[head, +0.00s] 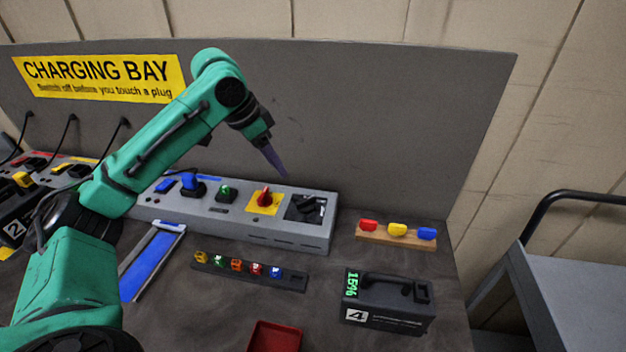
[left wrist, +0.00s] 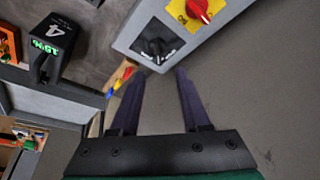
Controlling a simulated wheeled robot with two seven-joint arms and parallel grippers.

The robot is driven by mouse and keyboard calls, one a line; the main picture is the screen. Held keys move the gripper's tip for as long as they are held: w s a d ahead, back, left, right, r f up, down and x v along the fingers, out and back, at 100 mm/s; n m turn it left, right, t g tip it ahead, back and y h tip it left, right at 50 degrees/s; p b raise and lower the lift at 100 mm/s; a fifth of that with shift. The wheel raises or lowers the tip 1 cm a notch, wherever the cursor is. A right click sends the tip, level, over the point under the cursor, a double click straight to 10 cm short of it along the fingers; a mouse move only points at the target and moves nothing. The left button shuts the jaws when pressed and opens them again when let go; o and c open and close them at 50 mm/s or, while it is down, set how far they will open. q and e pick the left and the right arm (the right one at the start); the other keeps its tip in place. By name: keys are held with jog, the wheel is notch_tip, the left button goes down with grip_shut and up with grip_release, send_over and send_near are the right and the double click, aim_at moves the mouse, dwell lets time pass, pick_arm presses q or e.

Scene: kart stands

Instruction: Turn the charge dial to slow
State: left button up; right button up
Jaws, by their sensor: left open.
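The charging console (head: 285,235) is a long grey box against the back panel. At its right end is a black dial (head: 309,208) on a dark square plate, which I take to be the charge dial. It also shows in the left wrist view (left wrist: 157,46), with small pale marks too small to read. My left gripper (head: 277,163) is above and behind the dial, apart from it. In the left wrist view its two purple fingers (left wrist: 159,76) are spread with nothing between them, and the dial lies beyond the tips. My right gripper is not in view.
Left of the dial is a red switch (head: 265,197) on a yellow plate. A grey cart (head: 575,275) is at right.

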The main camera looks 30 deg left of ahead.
pick_arm(q)
send_near(298, 203)
jog(key=p+x, duration=0.1)
jog(key=x, duration=0.7)
jog(key=shift+w, duration=0.1)
jog(key=shift+f, duration=0.25)
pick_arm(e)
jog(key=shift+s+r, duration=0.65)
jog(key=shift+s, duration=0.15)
pick_arm(q)
jog(key=shift+c, duration=0.6)
grip_shut()
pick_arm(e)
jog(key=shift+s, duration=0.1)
